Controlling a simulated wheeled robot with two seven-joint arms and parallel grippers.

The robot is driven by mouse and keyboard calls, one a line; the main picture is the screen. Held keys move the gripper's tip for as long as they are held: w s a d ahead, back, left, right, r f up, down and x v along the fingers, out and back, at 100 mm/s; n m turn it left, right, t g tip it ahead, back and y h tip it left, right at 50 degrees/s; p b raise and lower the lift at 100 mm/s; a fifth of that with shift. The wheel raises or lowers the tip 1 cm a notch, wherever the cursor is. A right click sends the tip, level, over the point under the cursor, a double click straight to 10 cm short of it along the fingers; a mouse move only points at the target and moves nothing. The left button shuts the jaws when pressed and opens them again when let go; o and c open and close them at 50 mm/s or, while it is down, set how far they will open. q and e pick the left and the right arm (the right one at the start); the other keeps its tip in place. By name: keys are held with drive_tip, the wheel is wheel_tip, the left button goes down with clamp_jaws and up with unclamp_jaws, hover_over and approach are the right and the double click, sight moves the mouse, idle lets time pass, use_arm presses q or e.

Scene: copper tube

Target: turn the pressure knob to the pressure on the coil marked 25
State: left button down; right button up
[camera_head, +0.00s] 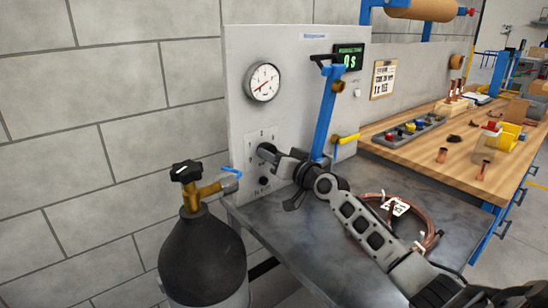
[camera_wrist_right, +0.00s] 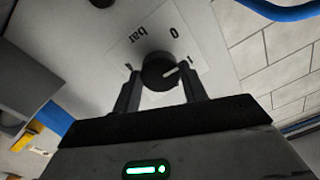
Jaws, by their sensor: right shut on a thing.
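The pressure knob (camera_head: 266,150) is on the grey panel above the metal table, mostly hidden by my right gripper (camera_head: 276,158) in the head view. In the right wrist view the black knob (camera_wrist_right: 160,71) sits between the two fingers of my right gripper (camera_wrist_right: 160,80), which is shut on it. Its white pointer line points right, towards the 1 mark; 0 and "bar" show on the plate. The copper coil (camera_head: 433,238) lies on the table behind my right arm; its white tag (camera_head: 398,206) is too small to read. My left gripper is not in view.
A round gauge (camera_head: 262,82) and a green display (camera_head: 348,58) reading 0 s are on the panel. A blue lever (camera_head: 325,112) stands close by my right gripper. A black gas cylinder (camera_head: 200,258) stands left of the table. A wooden bench (camera_head: 460,155) holds parts.

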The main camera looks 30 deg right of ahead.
use_arm(q)
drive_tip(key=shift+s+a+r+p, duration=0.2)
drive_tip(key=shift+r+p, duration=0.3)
drive_tip(key=shift+p, duration=0.75)
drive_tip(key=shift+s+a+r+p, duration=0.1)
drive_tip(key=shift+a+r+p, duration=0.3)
drive_tip(key=shift+p, duration=0.8)
use_arm(e)
drive_tip(key=shift+a+m+h, duration=0.15)
drive_tip(key=shift+m+h, duration=0.25)
drive_tip(key=shift+m, duration=8.5)
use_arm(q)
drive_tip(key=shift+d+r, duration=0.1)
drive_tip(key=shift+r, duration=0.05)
use_arm(e)
drive_tip(key=o, duration=1)
drive_tip(key=shift+c, duration=0.2)
